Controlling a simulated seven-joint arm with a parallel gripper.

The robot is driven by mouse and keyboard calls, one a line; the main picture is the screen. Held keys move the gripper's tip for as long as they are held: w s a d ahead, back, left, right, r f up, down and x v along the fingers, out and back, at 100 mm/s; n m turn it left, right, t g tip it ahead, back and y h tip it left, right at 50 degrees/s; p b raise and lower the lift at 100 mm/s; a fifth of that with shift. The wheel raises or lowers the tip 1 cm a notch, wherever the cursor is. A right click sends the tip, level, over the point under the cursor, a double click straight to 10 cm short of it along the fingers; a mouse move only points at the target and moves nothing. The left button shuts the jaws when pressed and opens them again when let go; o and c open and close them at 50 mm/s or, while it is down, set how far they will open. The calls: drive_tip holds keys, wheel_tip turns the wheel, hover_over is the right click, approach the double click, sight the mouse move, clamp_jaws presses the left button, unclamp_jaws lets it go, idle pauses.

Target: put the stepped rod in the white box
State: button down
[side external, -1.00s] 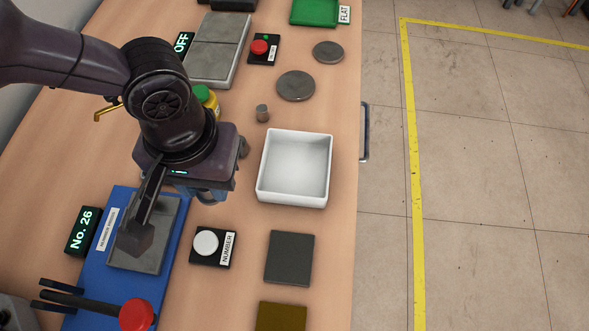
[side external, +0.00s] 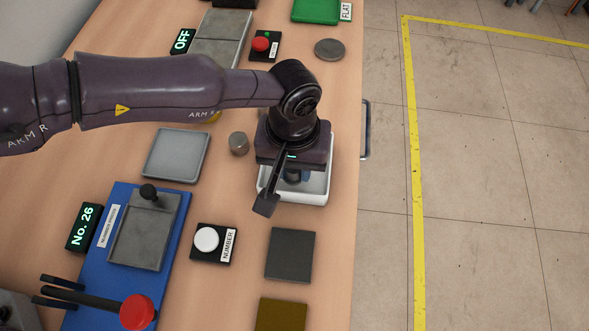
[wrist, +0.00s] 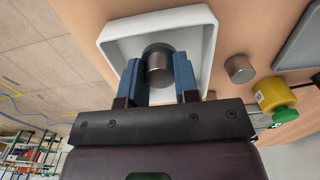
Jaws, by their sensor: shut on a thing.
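The white box (side external: 320,194) stands near the right edge of the table. In the wrist view its rim (wrist: 203,22) frames my fingers. My gripper (side external: 292,180) is over the box, pointing down, and hides much of its inside. In the wrist view my gripper's (wrist: 158,72) two blue fingers are shut on the stepped rod (wrist: 160,66), a grey metal cylinder with a darker, wider part behind it. The rod is upright within the box's outline. I cannot tell whether it touches the box floor.
A short metal cylinder (side external: 239,144) stands left of the box, with a grey tray (side external: 176,155) beyond it. The white NUMBER button (side external: 207,240) and a dark square plate (side external: 290,255) are in front. A blue press fixture (side external: 95,285) with a red-knobbed lever lies at left.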

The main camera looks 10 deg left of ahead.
sight(294, 175)
drive_tip(key=shift+w+d+f, duration=0.1)
drive_tip(key=shift+f, duration=1.55)
drive_tip(key=c, duration=0.9)
unclamp_jaws()
drive_tip(key=shift+f, duration=0.15)
drive_tip(key=shift+o, duration=0.2)
